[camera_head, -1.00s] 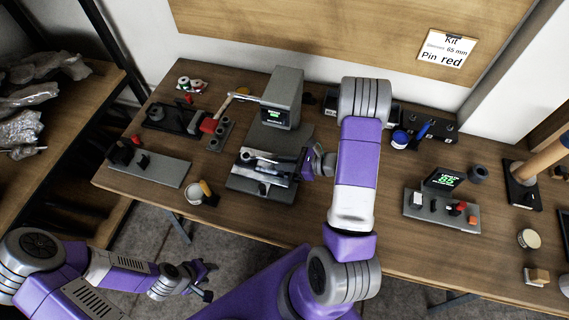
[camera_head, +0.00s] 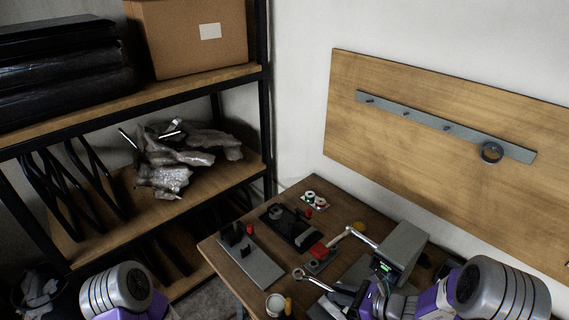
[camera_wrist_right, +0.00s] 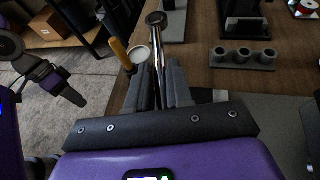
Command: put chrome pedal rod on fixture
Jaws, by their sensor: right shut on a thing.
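The chrome pedal rod (camera_head: 322,283) is bright metal with a ring at its far end. It points left, away from my right gripper (camera_head: 362,298), in the head view. In the right wrist view my right gripper (camera_wrist_right: 160,80) is shut on the rod (camera_wrist_right: 157,38), whose ring end sticks out past the fingertips. A grey plate with black uprights (camera_head: 262,270), perhaps the fixture, stands beyond the ring at the table's left. My left gripper (camera_wrist_right: 68,92) shows small over the floor in the right wrist view; its jaws are unclear. The head view cuts it off.
A grey machine with a green screen (camera_head: 402,248) stands right of the rod. A white cup (camera_head: 276,305) sits near the front edge. Shelves (camera_head: 150,222) stand left.

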